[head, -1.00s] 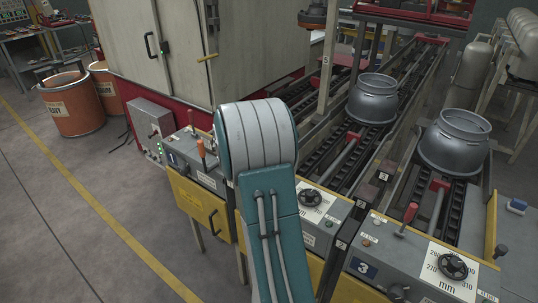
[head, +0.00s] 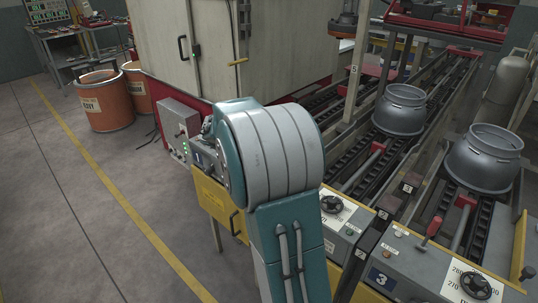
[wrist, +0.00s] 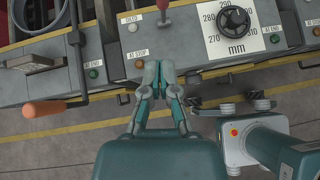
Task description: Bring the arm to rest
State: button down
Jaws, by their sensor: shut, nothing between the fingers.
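My gripper (wrist: 158,82) shows in the wrist view with its two fingers together and nothing between them. In the head view my arm (head: 265,155) rises in the lower middle, a grey banded joint on a teal link. It hides part of the nearest panel. My gripper is not visible in the head view.
Consoles with dials (head: 332,204) and a red-handled lever (head: 430,228) stand close by. A beige cabinet (head: 215,50) is behind. Orange drums (head: 103,100) stand left; the floor (head: 75,200) there is clear.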

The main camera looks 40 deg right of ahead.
dwell(0.3)
jog(key=s+a+r+m+t+y, duration=0.1)
jog(key=s+a+m, duration=0.4)
jog(key=a, duration=0.5)
jog(key=s+a+r+m+t+y, duration=0.2)
jog(key=s+a+m+y, duration=0.3)
jog(key=s+a, duration=0.4)
jog(key=s+a+r+m+t+y, duration=0.1)
jog(key=s+a+m+t+y, duration=0.2)
jog(key=s+a+m, duration=0.4)
jog(key=a, duration=0.6)
jog(key=shift+r+y, duration=0.4)
